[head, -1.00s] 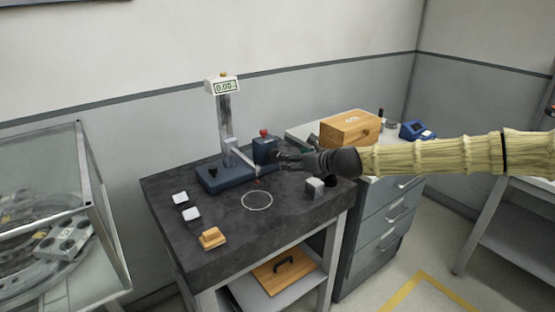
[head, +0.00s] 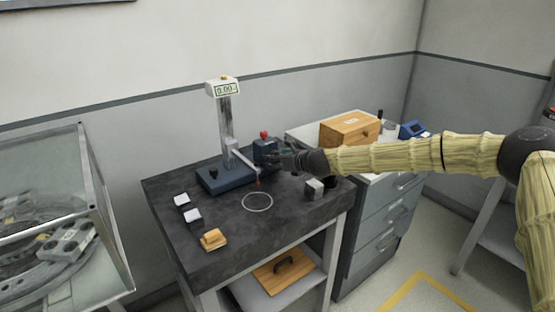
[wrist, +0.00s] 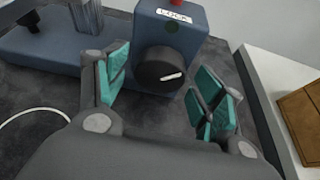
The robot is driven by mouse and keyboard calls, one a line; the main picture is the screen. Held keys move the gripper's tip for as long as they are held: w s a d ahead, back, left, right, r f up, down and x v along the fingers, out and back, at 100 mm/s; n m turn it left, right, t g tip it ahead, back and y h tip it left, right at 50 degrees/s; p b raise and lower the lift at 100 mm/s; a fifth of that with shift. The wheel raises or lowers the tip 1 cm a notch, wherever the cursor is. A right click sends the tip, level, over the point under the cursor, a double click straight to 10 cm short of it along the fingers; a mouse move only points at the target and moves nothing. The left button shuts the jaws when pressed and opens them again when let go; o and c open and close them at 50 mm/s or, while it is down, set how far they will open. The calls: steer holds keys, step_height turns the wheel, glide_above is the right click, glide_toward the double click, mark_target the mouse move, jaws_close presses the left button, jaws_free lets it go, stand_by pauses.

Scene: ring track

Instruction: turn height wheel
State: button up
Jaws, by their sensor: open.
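The height wheel (wrist: 162,70) is a black round knob with a white mark, on the front of a blue-grey block with a red top button and a "LOCK" label. In the head view the block (head: 265,150) stands on the dark table beside the height gauge (head: 227,135), whose display reads about 0.00. My gripper (wrist: 165,95) is open, with one teal-padded finger on each side of the wheel in the wrist view. No finger visibly touches it. In the head view my gripper (head: 280,160) is right at the block and hides the wheel.
On the dark table (head: 225,250) lie two white-topped blocks (head: 187,208), a wooden block (head: 213,239), a white ring (head: 257,202) and a grey cube (head: 314,188). A wooden box (head: 350,130) stands on the cabinet at the right. A glass case (head: 60,220) stands at the left.

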steer(key=c, duration=1)
steer(key=shift+b, duration=0.35)
steer(key=n+h+b, duration=0.1)
steer(key=b, duration=0.1)
steer(key=n+t+h+b, duration=0.1)
steer(key=n, duration=0.1)
steer(key=shift+a+f+n+b, duration=0.15)
steer(key=shift+f+n+b, duration=0.05)
steer(key=shift+n+b, duration=0.15)
steer(key=shift+r+n+t+h+b, duration=0.1)
steer(key=shift+n+t+h+b, duration=0.5)
steer(key=shift+n+t+b, duration=0.7)
steer(key=shift+b, duration=0.3)
steer(key=o, duration=1)
